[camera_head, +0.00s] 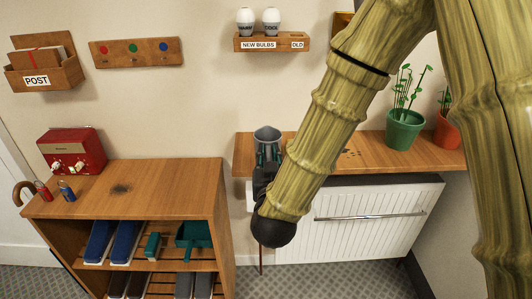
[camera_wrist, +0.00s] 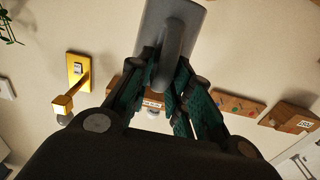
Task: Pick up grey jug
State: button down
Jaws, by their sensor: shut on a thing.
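The grey jug (camera_head: 267,134) shows in the head view at the left end of the wooden shelf above the white radiator. My gripper (camera_head: 266,158) is at the jug, with its green-padded fingers against the near side. In the wrist view the jug (camera_wrist: 182,18) fills the top middle, its handle (camera_wrist: 174,58) pointing toward me. My gripper (camera_wrist: 166,90) is shut on the jug at the handle, with fingers on both sides of it. My arm hides part of the shelf. I cannot tell whether the jug's base touches the shelf.
A green pot (camera_head: 404,130) and an orange pot (camera_head: 447,132) with plants stand at the shelf's right. A wooden cabinet (camera_head: 150,185) with a red radio (camera_head: 72,150) stands at left. A bulb rack (camera_head: 272,42) is on the wall above. The shelf between jug and pots looks mostly clear.

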jog(key=shift+s+d+r+b, duration=0.1)
jog(key=shift+s+d+b, duration=0.1)
jog(key=shift+s, duration=0.65)
jog(key=shift+s+d+r+b, duration=0.1)
jog(key=shift+s+d, duration=0.1)
jog(key=shift+s, duration=0.6)
jog(key=shift+s, duration=0.1)
jog(key=shift+f, duration=0.1)
